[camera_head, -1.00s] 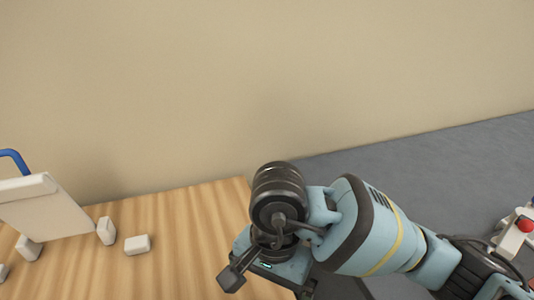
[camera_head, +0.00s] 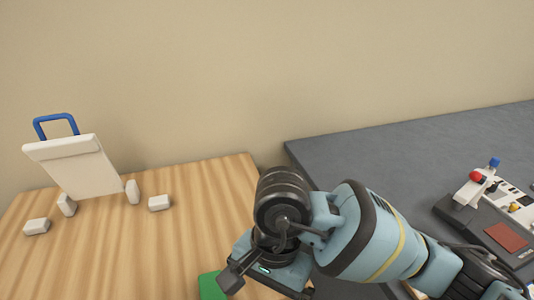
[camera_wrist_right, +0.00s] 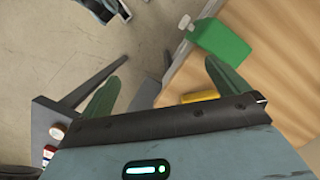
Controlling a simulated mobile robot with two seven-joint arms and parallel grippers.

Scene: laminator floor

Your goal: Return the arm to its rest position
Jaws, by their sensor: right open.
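My right arm enters the head view from the lower right, and its gripper (camera_head: 232,278) hangs over the front right part of the wooden table (camera_head: 120,245). In the right wrist view the gripper (camera_wrist_right: 160,80) has its two fingers spread wide, with nothing held between them. The wooden table's edge shows beyond the fingers in that view. My left gripper is not in view.
A green box (camera_wrist_right: 222,40) and a yellow thing (camera_wrist_right: 200,97) lie near the wooden table's edge. A white board with a blue handle (camera_head: 75,165) stands among several white blocks. A grey table (camera_head: 400,150) at right carries a device (camera_head: 490,215).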

